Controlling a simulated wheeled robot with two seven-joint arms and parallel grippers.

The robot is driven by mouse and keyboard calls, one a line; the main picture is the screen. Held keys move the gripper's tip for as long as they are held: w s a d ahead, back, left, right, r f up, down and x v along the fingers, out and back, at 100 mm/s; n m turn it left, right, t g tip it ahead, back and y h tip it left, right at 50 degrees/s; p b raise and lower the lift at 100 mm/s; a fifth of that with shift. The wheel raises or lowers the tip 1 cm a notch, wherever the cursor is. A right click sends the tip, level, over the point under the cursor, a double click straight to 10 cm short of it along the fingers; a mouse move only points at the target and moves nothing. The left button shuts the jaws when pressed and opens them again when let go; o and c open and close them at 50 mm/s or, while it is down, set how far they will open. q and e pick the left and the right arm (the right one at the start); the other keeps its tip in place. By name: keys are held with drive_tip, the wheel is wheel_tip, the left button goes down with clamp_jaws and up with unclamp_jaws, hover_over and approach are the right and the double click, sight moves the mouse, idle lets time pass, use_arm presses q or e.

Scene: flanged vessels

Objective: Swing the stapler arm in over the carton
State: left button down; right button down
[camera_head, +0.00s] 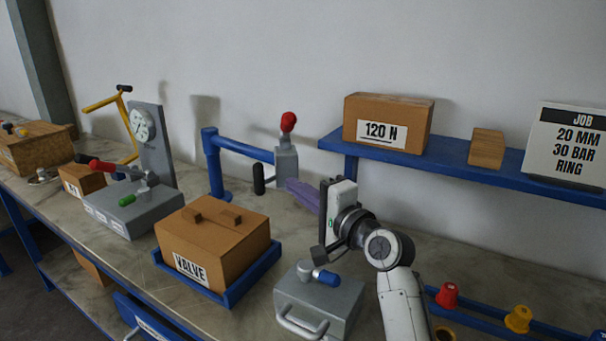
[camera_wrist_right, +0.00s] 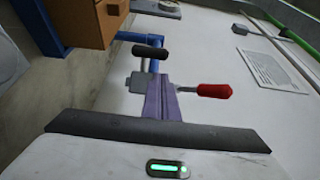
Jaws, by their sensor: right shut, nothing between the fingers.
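The stapler arm (camera_head: 245,149) is a blue bar reaching right from a blue post (camera_head: 214,165). It carries a grey head (camera_head: 287,163) with a red-knobbed lever (camera_head: 288,122), a black grip (camera_head: 259,179) and a purple piece (camera_head: 304,194). The head is behind and right of the VALVE carton (camera_head: 233,255), not over it. My right gripper (camera_head: 323,218) is shut and empty, just right of the purple piece. The wrist view shows the purple piece (camera_wrist_right: 160,97), black grip (camera_wrist_right: 150,53) and red knob (camera_wrist_right: 215,91) beyond the gripper (camera_wrist_right: 158,128); contact cannot be told. My left gripper is out of view.
The carton, with two small flaps or blocks on top, sits in a blue tray (camera_head: 236,296). A grey box with handles (camera_head: 318,298) stands before my right arm. A gauge stand (camera_head: 150,150) is at left. A blue shelf (camera_head: 455,165) holds a 120 N box (camera_head: 388,122).

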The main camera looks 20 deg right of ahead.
drive_tip(key=b+x, duration=0.4)
drive_tip(key=x, duration=0.4)
drive_tip(key=shift+w, duration=0.4)
drive_tip(key=shift+a+r, duration=0.1)
drive_tip(key=shift+a, duration=0.05)
